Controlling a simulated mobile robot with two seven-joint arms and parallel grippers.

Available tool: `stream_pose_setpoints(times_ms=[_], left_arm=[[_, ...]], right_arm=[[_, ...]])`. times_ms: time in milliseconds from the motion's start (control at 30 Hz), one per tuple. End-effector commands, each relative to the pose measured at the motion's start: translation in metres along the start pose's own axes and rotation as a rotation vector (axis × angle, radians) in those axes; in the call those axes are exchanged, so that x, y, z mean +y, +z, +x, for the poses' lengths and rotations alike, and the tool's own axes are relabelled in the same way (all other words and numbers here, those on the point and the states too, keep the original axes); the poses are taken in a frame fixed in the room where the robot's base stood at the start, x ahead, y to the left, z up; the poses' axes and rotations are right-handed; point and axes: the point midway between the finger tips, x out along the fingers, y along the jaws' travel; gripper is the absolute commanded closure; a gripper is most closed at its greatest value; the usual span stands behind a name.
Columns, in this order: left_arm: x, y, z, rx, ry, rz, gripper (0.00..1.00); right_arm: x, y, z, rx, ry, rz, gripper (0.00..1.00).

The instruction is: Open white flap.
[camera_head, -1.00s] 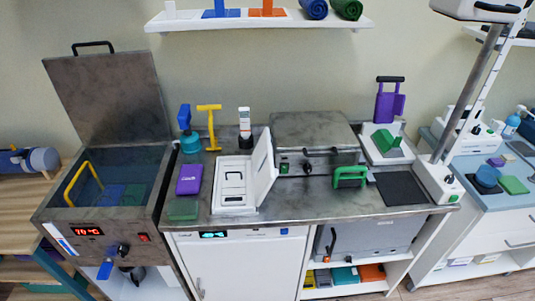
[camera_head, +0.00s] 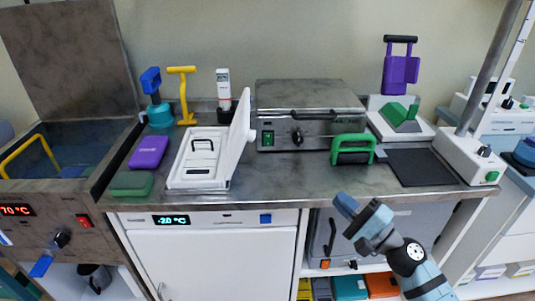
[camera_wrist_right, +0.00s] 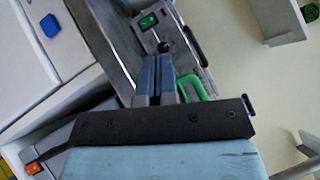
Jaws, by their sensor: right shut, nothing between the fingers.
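A white box (camera_head: 198,177) with a small dark handle inside it lies on the steel counter. Its white flap (camera_head: 240,133) stands upright, tilted slightly, along the box's right side. My right gripper (camera_head: 347,206) is in front of the counter's front edge, to the right of and nearer than the white box, touching nothing I can make out. In the right wrist view its two fingers (camera_wrist_right: 155,75) are together and empty. The white box is not clearly visible in the right wrist view. My left gripper is not in view.
A steel press (camera_head: 308,110) and a green handle (camera_head: 352,149) stand right of the flap. Purple (camera_head: 149,151) and green (camera_head: 132,184) blocks lie left of the box. A white cabinet door (camera_head: 215,262) is shut below the counter. Bare counter (camera_head: 285,180) lies right of the box.

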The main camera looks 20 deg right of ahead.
Motion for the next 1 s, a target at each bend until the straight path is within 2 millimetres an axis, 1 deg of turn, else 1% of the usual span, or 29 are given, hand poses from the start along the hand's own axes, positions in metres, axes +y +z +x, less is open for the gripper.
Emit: stream_pose_setpoints(times_ms=[167,800,967,1000], left_arm=[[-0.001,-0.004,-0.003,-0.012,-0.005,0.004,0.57],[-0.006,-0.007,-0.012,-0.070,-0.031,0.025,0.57],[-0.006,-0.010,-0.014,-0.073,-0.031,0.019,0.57],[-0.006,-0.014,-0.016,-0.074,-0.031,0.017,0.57]], right_arm=[[-0.005,0.001,0.026,-0.002,0.000,-0.001,1.00],[-0.004,0.002,0.167,-0.001,0.000,-0.002,1.00],[-0.003,0.002,0.199,-0.001,0.001,-0.002,1.00],[-0.004,0.006,0.205,-0.001,0.002,-0.001,1.00]])
